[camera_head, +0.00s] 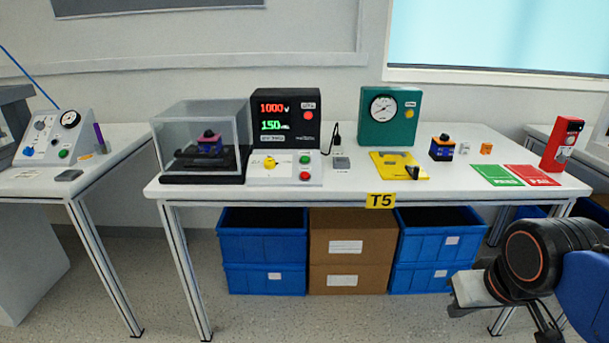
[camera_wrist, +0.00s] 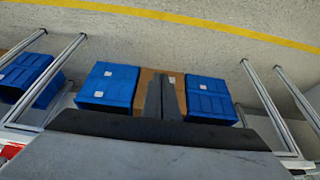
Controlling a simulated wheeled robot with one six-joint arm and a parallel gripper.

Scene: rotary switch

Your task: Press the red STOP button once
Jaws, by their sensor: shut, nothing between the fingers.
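A small red button (camera_head: 305,176), whose lettering is too small to read, sits on a light sloped control box (camera_head: 285,176) below a green button (camera_head: 305,160) and right of a yellow rotary knob (camera_head: 270,162). A second red round button (camera_head: 308,115) is on the black display unit behind. My gripper (camera_wrist: 167,85) shows in the wrist view, its dark fingers together and empty, with the blue bins and floor beyond. In the head view my arm is at the lower right, in front of the table's right end and far from the control box. The wrist view does not show the buttons.
The white table (camera_head: 345,191) also holds a clear-covered case (camera_head: 200,125) left of the control box, a green gauge box (camera_head: 390,117) and a yellow plate (camera_head: 399,166). A red handheld device (camera_head: 562,144) stands at the right end. Blue bins (camera_head: 262,245) are underneath.

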